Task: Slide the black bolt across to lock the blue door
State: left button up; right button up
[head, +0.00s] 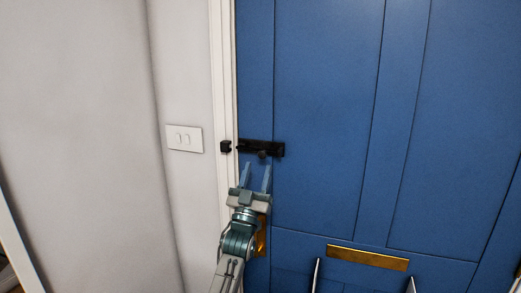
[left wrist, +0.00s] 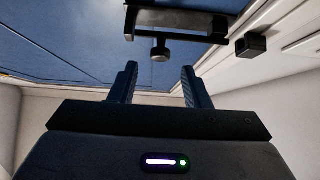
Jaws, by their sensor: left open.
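The black bolt (head: 270,149) is fixed near the left edge of the blue door (head: 325,90). Its black keeper (head: 225,147) sits on the white door frame, with a gap between the two. My left gripper (head: 257,168) is open and empty just below the bolt, fingers pointing up at it. In the left wrist view the bolt's round knob (left wrist: 160,50) hangs above and between the open fingers (left wrist: 159,84), apart from them. The keeper (left wrist: 251,45) shows to the right there.
A white light switch (head: 184,138) is on the wall left of the door frame (head: 222,80). A brass letter plate (head: 367,258) is low on the door. A brass piece (head: 262,236) is partly hidden behind my left arm. The door face around the bolt is clear.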

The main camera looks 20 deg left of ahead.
aim_at(262, 157)
pick_arm(q)
jog(key=p+x, duration=0.1)
jog(key=x, duration=0.4)
jog(key=shift+w+f+p, duration=0.1)
jog(key=shift+p, duration=0.25)
jog(key=shift+w+r, duration=0.4)
pick_arm(e)
jog(key=w+r, duration=0.1)
jog(key=r, duration=0.1)
jog(key=shift+w+r, duration=0.4)
